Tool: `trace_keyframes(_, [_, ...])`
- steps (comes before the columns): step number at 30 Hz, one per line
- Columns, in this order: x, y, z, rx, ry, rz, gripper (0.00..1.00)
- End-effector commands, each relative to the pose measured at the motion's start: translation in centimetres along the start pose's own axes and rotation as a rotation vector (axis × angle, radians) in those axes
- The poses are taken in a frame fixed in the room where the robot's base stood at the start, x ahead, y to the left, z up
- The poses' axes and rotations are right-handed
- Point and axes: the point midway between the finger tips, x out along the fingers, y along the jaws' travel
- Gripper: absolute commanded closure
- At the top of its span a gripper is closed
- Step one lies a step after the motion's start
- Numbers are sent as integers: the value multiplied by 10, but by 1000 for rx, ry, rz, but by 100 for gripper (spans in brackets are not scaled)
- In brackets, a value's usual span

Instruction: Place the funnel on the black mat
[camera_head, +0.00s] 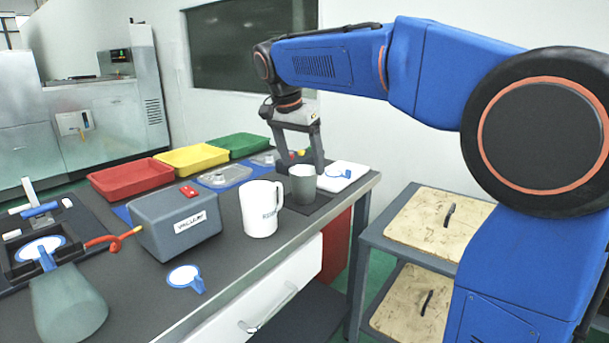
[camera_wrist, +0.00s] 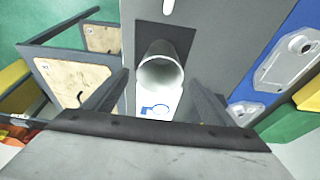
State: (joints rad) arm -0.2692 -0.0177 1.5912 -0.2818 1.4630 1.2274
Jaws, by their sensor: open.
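A grey-green open-topped tapered vessel (camera_head: 303,186), which I take for the funnel, stands upright on the black mat (camera_head: 313,206) near the right end of the bench. In the wrist view its round pale mouth faces me, and the funnel (camera_wrist: 160,77) lies between my fingers, on the dark mat (camera_wrist: 142,35). My gripper (camera_head: 303,168) is open over the funnel, with its fingertips near the rim. In the wrist view my gripper (camera_wrist: 158,82) has one finger on each side of it and holds nothing. I cannot tell whether the fingers touch it.
A white mug (camera_head: 262,210) stands close left of the mat. A white board (camera_head: 345,178) lies just behind it. A grey box (camera_head: 176,222), a blue-rimmed disc (camera_head: 184,277) and red, yellow and green trays (camera_head: 130,180) are further left. Bare bench lies in front.

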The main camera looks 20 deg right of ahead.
Motion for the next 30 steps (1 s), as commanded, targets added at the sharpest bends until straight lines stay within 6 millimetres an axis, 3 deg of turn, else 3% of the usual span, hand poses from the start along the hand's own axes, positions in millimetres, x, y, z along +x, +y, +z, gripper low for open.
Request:
trace_keyframes(3, [-20, -1, 0, 0, 1, -2, 22])
trace_keyframes(9, [-39, -1, 0, 0, 0, -1, 22])
trace_keyframes(19, [-43, 6, 1, -13, -2, -4, 22])
trace_keyframes(23, [-36, 30, 6, -73, -11, -24, 22])
trace_keyframes(30, [-8, 101, 29, -262, -25, -92, 22])
